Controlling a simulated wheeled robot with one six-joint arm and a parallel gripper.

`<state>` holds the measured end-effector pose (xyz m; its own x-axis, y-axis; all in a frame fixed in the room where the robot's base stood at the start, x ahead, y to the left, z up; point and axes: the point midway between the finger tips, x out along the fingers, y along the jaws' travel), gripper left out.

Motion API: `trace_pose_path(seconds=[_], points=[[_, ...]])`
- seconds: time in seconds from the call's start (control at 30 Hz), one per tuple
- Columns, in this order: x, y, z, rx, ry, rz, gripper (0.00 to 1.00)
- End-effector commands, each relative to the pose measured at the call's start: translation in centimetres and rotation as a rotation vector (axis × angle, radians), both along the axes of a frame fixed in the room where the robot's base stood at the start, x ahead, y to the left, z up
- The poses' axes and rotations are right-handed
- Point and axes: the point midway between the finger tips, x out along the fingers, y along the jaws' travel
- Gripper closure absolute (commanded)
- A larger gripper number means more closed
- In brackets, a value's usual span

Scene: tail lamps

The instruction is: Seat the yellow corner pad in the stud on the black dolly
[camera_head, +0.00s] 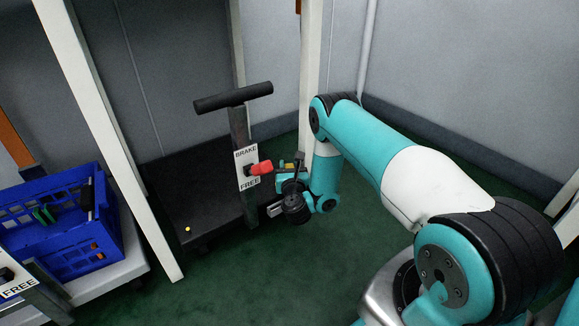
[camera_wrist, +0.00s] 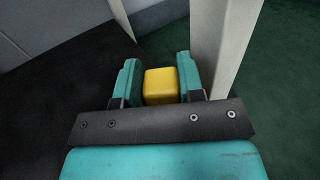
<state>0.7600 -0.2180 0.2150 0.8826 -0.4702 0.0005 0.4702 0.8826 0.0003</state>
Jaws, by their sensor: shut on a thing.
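The yellow corner pad (camera_wrist: 161,86) is a small rounded block between the two teal fingers of my gripper (camera_wrist: 160,82) in the wrist view. My gripper is shut on it. In the head view my gripper (camera_head: 287,172) is beside the upright of the black dolly (camera_head: 165,190), to its right, and a bit of yellow pad (camera_head: 289,165) shows there. The dolly's dark deck also shows at the left of the wrist view (camera_wrist: 60,90). A small yellow spot (camera_head: 187,229) lies on the deck's near corner; I cannot tell whether it is the stud.
The dolly's T-handle (camera_head: 233,97) and red brake lever (camera_head: 261,168) stand close to my gripper. A blue crate (camera_head: 70,255) sits on a pale dolly (camera_head: 125,270) at left. White posts (camera_head: 108,130) rise around. Green floor (camera_head: 240,285) in front is clear.

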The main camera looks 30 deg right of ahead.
Motion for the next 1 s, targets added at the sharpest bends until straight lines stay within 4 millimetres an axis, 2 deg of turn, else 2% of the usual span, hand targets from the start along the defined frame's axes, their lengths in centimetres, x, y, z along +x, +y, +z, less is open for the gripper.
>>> trace_pose_path(seconds=[0.4, 1.0], points=[[0.0, 0.0, -1.6, 0.0, 0.0, 0.0, 0.89], [0.0, 0.0, -1.5, 0.0, 0.001, 0.0, 0.89]])
